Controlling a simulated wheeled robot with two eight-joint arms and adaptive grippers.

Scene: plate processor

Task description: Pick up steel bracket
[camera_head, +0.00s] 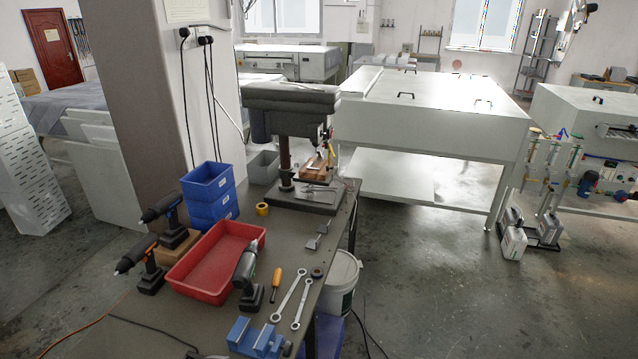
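A small grey metal piece (318,236), which looks like the steel bracket, lies on the dark workbench (226,326) near its right edge. It lies in front of the drill press base and behind the screwdriver and wrenches. It is small in the view, so its exact shape is hard to tell. Neither of my grippers shows in the head view.
A red tray (213,262), cordless drills (247,278), stacked blue bins (209,190), wrenches (291,296), an orange screwdriver (274,284) and a blue vise (254,337) crowd the bench. A drill press (287,105) stands behind. A white bucket (342,278) stands beside the bench.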

